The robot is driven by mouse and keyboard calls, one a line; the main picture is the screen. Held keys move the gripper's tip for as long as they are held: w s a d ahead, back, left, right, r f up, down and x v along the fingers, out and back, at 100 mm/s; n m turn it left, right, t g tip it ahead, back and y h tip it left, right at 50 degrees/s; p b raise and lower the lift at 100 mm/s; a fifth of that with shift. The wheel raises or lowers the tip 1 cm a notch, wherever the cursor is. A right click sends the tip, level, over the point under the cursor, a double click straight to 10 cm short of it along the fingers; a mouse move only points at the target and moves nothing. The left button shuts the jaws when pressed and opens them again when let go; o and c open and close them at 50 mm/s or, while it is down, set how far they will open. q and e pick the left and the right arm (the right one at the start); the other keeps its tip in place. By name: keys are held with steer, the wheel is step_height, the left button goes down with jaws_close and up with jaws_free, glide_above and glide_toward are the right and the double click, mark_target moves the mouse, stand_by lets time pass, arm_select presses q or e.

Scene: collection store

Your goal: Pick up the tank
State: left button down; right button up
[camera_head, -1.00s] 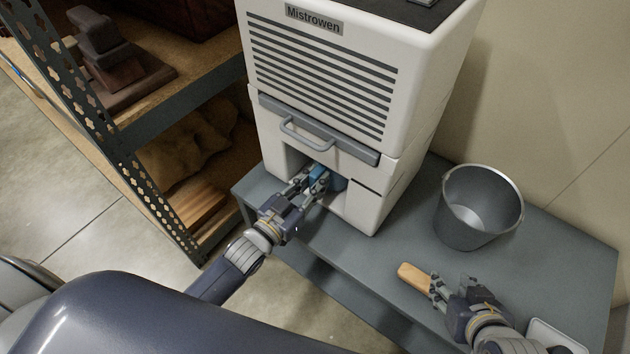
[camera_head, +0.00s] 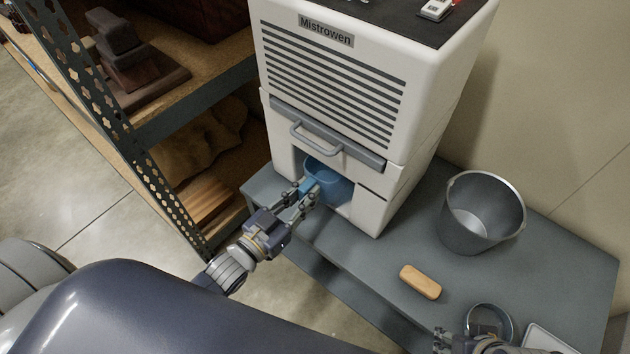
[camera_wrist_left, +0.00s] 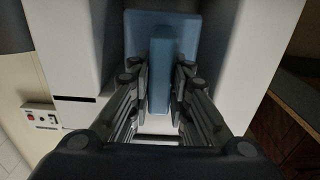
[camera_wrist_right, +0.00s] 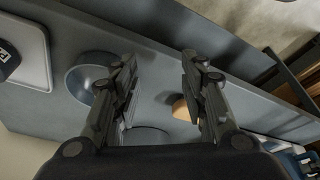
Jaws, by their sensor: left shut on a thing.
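The blue tank (camera_head: 334,186) sits in the lower front opening of the white Mistrowen machine (camera_head: 335,75), partly drawn out, with its open top showing. My left gripper (camera_head: 306,193) is shut on the tank's handle. In the left wrist view the blue handle (camera_wrist_left: 160,72) stands between the two fingers, with the tank's face behind it. The back of the tank is hidden inside the machine. My right gripper (camera_wrist_right: 158,62) is open and empty. In the head view it shows only in part at the bottom edge.
On the grey table (camera_head: 385,268) stand a metal bucket (camera_head: 480,215), a tan block (camera_head: 420,282), a round dark dish (camera_head: 488,320) and a white-rimmed tray (camera_head: 548,338). A metal shelf (camera_head: 150,130) stands left of the machine. The table before the bucket is partly clear.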

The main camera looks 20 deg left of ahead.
arm_select(q)
steer(key=p+v, duration=0.1)
steer(key=v, duration=1)
steer(key=shift+s+p, duration=0.3)
steer(key=shift+p, duration=0.05)
arm_select(e)
steer(key=shift+w+f, duration=0.3)
steer(key=shift+w, duration=0.2)
arm_select(q)
steer(key=shift+a+r, duration=0.1)
arm_select(e)
steer(key=shift+s+a+f, duration=0.1)
steer(key=shift+s+a, duration=0.05)
steer(key=shift+s, duration=0.15)
steer(key=shift+w, duration=0.1)
